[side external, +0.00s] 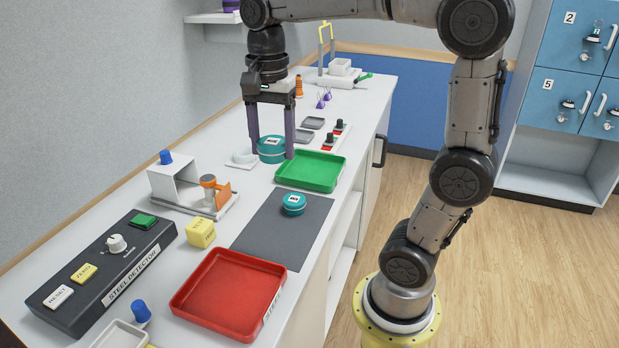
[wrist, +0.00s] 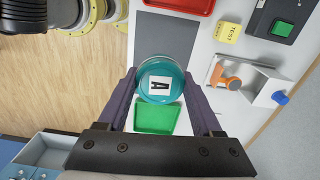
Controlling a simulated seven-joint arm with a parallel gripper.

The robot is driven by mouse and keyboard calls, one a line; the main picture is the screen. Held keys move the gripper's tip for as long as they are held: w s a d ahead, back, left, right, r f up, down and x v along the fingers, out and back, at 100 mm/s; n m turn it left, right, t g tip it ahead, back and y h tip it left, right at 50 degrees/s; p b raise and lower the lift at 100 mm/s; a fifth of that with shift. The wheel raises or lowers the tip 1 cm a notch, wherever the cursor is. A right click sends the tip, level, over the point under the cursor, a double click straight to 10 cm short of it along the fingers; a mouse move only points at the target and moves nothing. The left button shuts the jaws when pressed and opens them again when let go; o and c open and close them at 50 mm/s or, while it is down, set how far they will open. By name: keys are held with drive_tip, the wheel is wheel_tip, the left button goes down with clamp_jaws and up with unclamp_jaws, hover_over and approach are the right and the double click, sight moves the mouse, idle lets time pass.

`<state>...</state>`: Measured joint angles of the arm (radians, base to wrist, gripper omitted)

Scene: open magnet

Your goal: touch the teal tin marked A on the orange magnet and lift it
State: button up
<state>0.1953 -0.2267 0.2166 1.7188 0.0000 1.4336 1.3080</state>
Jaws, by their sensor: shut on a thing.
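The teal tin marked A (wrist: 160,81) is between the two purple fingers of my gripper (wrist: 162,88) in the wrist view, its label facing the camera. In the side view my gripper (side external: 271,148) is shut around the same tin (side external: 271,151), beside the green tray; whether the tin touches the counter is hard to tell. The orange magnet (side external: 213,190) stands on a small grey base at the left of the dark mat. It also shows in the wrist view (wrist: 224,76), apart from the tin.
A smaller teal tin (side external: 293,204) sits on the dark mat (side external: 262,237). The green tray (side external: 311,184) is right of my gripper, the red tray (side external: 228,293) in front. A yellow block (side external: 201,233), a white bracket (side external: 176,180) and the steel detector (side external: 100,270) stand at left.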

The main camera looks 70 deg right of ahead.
drive_tip(key=w+d+r, duration=0.1)
drive_tip(key=w+d, duration=0.3)
drive_tip(key=w, duration=1)
hover_over(207, 177)
wheel_tip(207, 177, down, 6)
drive_tip(key=shift+s+f, duration=0.1)
drive_tip(key=shift+f, duration=3.45)
drive_tip(key=shift+f, duration=0.75)
drive_tip(key=shift+r, duration=1.3)
wheel_tip(207, 177, up, 6)
drive_tip(key=shift+r, duration=0.15)
